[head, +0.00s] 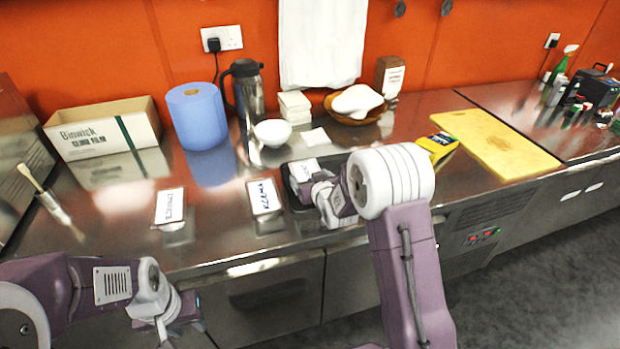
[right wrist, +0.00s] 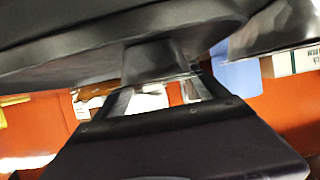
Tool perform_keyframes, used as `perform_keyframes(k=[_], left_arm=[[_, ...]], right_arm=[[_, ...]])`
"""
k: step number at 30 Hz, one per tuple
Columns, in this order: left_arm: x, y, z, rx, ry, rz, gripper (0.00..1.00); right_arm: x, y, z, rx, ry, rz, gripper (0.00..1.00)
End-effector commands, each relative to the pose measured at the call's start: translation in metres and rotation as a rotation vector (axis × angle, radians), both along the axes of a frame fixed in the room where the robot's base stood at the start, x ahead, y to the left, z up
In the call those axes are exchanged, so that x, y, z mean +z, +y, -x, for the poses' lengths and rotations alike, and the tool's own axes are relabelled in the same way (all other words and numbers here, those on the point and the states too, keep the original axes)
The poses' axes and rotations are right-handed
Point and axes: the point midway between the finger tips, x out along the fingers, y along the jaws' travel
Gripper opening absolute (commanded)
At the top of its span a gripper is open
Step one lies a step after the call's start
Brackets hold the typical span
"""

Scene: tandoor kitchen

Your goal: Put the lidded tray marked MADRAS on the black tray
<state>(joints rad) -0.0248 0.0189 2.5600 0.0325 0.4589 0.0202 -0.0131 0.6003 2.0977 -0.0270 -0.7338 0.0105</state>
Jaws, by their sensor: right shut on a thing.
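The black tray (head: 291,193) lies on the steel counter, partly hidden behind my right arm. A lidded tray with a white label (head: 305,168) is at the black tray, its label too small to read; I cannot tell whether it rests or hovers. My right gripper (head: 322,192) is shut on it, its fingertips mostly hidden. In the right wrist view a dark shape (right wrist: 110,45) fills the top, at the jaws. A tray labelled KORMA (head: 264,196) and another labelled tray (head: 169,206) stand to the left. My left gripper (head: 170,335) is low at the left, its fingers unclear.
A white bowl (head: 272,133), a flask (head: 247,90), a blue paper roll (head: 196,115) and a Binwick box (head: 104,128) stand behind. A wooden bowl (head: 355,104) is at the back. A yellow board (head: 494,143) and a yellow-black box (head: 438,146) lie right.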

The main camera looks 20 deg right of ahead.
Motion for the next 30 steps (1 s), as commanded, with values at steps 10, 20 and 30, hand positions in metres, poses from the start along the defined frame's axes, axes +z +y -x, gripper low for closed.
perform_keyframes(k=[10,20,30], left_arm=[[0.003,0.0,0.0,0.0,0.0,0.0,0.36],[0.003,0.0,0.0,0.0,0.0,0.0,0.36],[0.004,0.0,0.0,0.0,0.0,0.0,0.36]], right_arm=[[0.003,0.0,0.0,0.0,0.0,0.0,1.0],[0.026,-0.002,0.054,0.0,-0.001,0.0,1.0],[0.048,-0.004,0.107,0.0,-0.001,0.0,1.0]])
